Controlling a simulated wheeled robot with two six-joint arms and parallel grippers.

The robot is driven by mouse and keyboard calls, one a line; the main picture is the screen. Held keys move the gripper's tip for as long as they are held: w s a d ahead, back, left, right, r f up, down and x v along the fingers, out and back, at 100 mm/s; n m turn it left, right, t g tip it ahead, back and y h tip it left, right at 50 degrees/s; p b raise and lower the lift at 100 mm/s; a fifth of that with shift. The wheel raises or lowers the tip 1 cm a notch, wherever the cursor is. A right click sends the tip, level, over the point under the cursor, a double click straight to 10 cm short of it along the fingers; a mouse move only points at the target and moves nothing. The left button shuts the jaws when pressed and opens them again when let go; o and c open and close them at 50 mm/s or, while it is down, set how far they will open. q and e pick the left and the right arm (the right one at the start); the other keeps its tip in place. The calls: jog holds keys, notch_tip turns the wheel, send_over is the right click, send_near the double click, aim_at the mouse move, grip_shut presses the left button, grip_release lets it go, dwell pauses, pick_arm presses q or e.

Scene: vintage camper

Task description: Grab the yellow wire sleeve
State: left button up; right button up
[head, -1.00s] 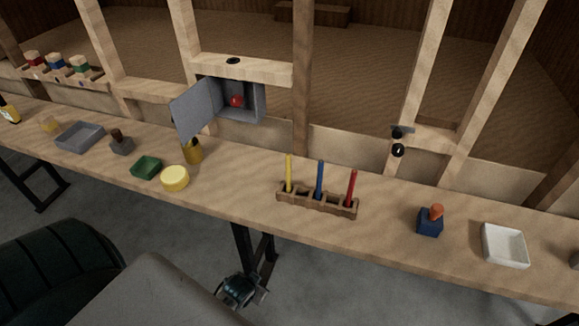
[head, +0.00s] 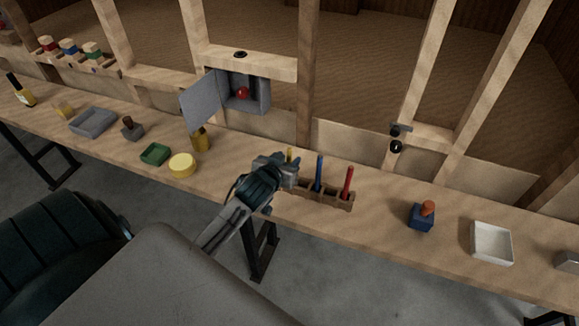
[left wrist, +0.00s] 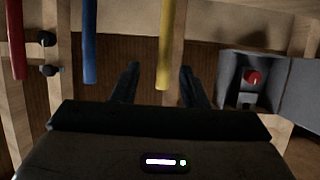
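The yellow wire sleeve (head: 290,154) stands upright in the left slot of a brown wooden rack (head: 332,200); only its top shows in the head view. My left gripper (head: 288,168) is at the rack's left end and hides most of the sleeve. In the left wrist view, my left gripper (left wrist: 159,67) is open, its two fingers apart. The yellow sleeve (left wrist: 166,40) lies in the gap between them in the picture, nearer the right finger, with no visible contact. My right gripper is not in view.
A blue sleeve (head: 319,172) and a red sleeve (head: 348,183) stand in the same rack to the right. A yellow round container (head: 182,165) and a green tray (head: 155,154) lie left on the bench. An open grey box (head: 247,93) is on the wall behind.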

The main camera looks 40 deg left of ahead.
aim_at(288, 158)
pick_arm(q)
jog(key=p+x, duration=0.1)
jog(key=x, duration=0.4)
jog(key=shift+s+a+f+p, duration=0.1)
jog(key=shift+a+f+p, duration=0.1)
jog(key=shift+f+p, duration=0.25)
jog(key=shift+w+f, duration=0.2)
jog(key=shift+w, duration=0.1)
jog(key=shift+s, duration=0.1)
jog(key=shift+c, duration=0.4)
grip_shut()
